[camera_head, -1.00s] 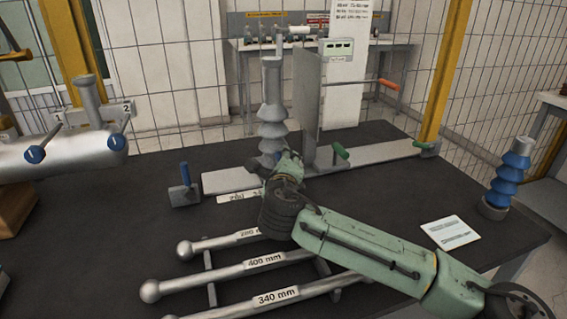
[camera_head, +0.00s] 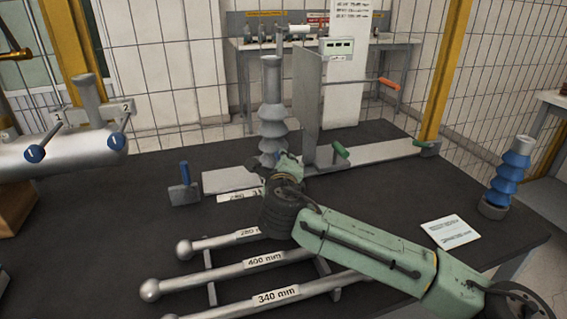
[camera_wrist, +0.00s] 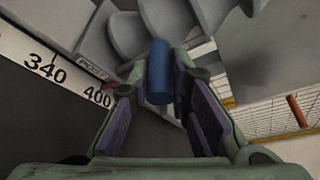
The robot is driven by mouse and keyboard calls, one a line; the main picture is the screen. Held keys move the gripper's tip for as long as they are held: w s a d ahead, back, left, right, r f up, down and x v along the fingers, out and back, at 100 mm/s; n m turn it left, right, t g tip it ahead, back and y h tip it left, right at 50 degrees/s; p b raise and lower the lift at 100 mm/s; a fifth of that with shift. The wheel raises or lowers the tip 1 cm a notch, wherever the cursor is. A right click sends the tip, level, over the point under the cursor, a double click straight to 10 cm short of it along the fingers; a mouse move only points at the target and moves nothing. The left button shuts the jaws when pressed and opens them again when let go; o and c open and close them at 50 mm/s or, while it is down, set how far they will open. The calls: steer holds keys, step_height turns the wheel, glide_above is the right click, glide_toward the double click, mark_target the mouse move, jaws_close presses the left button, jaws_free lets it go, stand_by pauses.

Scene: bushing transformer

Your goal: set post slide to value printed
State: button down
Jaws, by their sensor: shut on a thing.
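The post (camera_head: 271,112), a grey ribbed column, stands upright on the metal rail (camera_head: 228,180) near the back of the table. My gripper (camera_head: 288,162) is at the foot of the post, and my wrist partly hides the rail's printed scale (camera_head: 238,196). In the wrist view the blue handle (camera_wrist: 160,72) is between the fingers of my gripper (camera_wrist: 161,100), which is shut on it. The scale (camera_wrist: 62,80) there shows 340 and 400 and a "POST" label. A small red mark (camera_wrist: 108,84) lies close to the 400 end. The exact reading is unclear.
An upright grey plate (camera_head: 308,100) and a green handle (camera_head: 340,151) stand right of the post. A blue-handled block (camera_head: 184,186) is to the left. Rods labelled 400 mm (camera_head: 235,273) and 340 mm (camera_head: 270,298) lie in front. A blue insulator (camera_head: 510,175) and paper (camera_head: 450,231) are at right.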

steer(key=a, duration=0.2)
steer(key=s+a, duration=0.1)
steer(key=a, duration=0.2)
steer(key=shift+s+a+b, duration=0.3)
steer(key=shift+s+a, duration=0.1)
steer(key=c, duration=1.5)
jaws_free()
steer(key=shift+v, duration=3.8)
